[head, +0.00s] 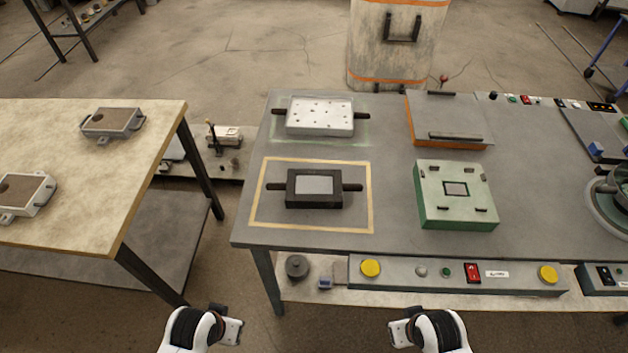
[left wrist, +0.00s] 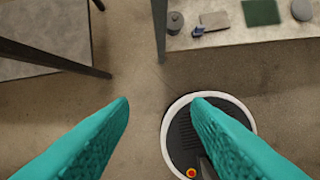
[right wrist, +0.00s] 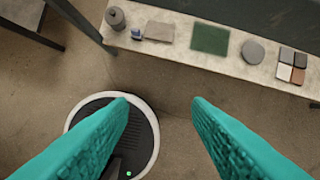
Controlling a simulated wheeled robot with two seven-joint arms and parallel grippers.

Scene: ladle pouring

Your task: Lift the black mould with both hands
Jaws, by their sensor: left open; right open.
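The black mould (head: 298,200) is a dark block with a light grey rectangle on top and a handle sticking out at its left and right. It lies flat inside a yellow outlined square (head: 372,212) on the grey table. My left gripper (head: 238,322) and my right gripper (head: 393,330) are both in front of the table's near edge, well short of the mould. Both are open and empty: the teal fingers stand apart in the left wrist view (left wrist: 160,105) and in the right wrist view (right wrist: 160,103). Neither wrist view shows the mould.
A white perforated box (head: 320,117) with side handles sits behind the mould. A green block (head: 458,210) and an orange-sided plate (head: 445,113) stand to its right. A control panel (head: 420,272) with yellow buttons runs along the front edge. A second table (head: 85,215) stands left, with a gap between.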

